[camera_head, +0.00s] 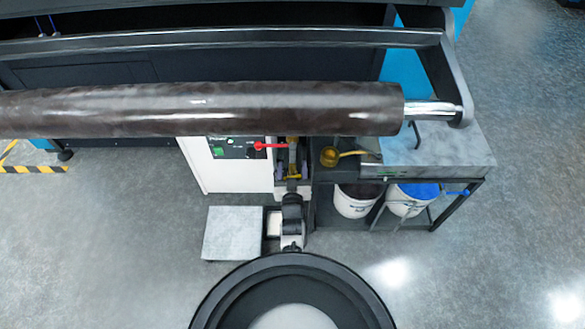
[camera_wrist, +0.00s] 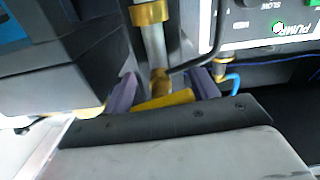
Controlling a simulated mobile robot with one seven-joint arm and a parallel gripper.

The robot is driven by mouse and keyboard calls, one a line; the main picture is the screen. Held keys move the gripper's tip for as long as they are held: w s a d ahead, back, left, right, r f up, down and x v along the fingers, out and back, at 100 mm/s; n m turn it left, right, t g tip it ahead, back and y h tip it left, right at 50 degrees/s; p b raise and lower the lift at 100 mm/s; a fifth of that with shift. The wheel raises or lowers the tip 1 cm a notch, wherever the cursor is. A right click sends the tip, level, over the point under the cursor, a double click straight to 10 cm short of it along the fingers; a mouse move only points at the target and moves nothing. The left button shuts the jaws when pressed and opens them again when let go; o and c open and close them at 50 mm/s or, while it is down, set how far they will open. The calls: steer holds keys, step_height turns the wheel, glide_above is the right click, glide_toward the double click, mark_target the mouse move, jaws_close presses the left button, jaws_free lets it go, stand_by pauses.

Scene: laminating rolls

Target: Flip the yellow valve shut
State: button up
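The yellow valve handle (camera_wrist: 165,101) shows low in the middle of the wrist view, at the foot of a metal pipe (camera_wrist: 153,45) with brass fittings. My gripper (camera_wrist: 163,91) is open, with one purple-grey finger on each side of the handle. I cannot tell whether either finger touches it. The gripper's dark body edge hides the lower part of the handle. In the head view a small yellow part (camera_head: 293,176) shows at the end of my arm, below the big roll.
A large dark roll (camera_head: 200,108) spans above my arm. A control panel (camera_head: 235,148) and a red handle (camera_head: 271,146) are to the left. A brass ladle (camera_head: 330,156) lies to the right, above two white buckets (camera_head: 353,205). Open floor lies at the right.

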steer(key=c, duration=0.5)
steer(key=shift+m, duration=1.6)
steer(key=o, duration=1)
steer(key=shift+c, duration=0.2)
